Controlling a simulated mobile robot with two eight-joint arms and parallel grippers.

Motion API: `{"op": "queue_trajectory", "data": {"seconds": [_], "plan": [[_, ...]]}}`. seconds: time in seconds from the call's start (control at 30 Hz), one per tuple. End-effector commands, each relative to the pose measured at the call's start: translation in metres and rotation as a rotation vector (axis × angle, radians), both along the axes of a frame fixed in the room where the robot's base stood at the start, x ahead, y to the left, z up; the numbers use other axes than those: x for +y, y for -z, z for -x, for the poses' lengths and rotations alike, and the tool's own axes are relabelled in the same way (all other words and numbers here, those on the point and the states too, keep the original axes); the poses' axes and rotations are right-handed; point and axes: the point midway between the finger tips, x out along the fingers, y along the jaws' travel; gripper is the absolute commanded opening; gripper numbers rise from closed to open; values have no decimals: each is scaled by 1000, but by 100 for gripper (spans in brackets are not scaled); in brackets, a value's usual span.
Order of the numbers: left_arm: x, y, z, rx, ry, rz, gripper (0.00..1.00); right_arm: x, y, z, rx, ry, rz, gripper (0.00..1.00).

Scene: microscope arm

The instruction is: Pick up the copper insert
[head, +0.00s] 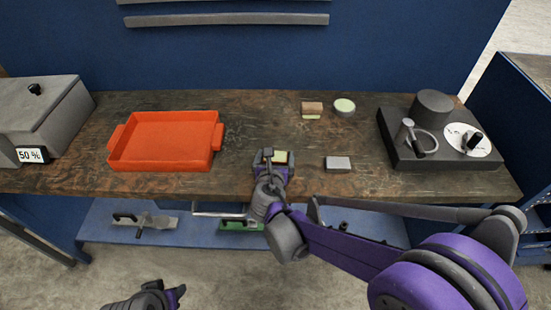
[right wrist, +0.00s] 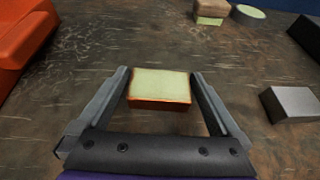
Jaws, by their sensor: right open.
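A small block with a pale yellow-green top and a copper-orange front edge (right wrist: 159,87) lies on the workbench; it looks like the copper insert. It also shows in the head view (head: 281,157).
On the workbench (head: 240,185) are an orange tray (head: 165,160), a grey block (head: 338,163), a brown-topped block (head: 312,107), a pale green disc (head: 344,105), a dark device (head: 440,155) at right and a grey box (head: 45,110) at left. Bench around the block is clear.

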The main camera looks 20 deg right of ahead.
Motion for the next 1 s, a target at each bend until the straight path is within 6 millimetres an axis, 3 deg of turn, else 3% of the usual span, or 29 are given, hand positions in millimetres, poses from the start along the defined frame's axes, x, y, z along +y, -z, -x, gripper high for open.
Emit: {"op": "queue_trajectory", "data": {"seconds": [0.27, 0.8, 1.0], "plan": [[0, 0, 0, 0, 0, 0, 50, -1, 1, -3, 0, 0, 0, 98], [0, 0, 0, 0, 0, 0, 50, -1, 1, -2, 1, 0, -1, 1], [0, 0, 0, 0, 0, 0, 50, -1, 1, -2, 0, 0, 0, 0]]}}
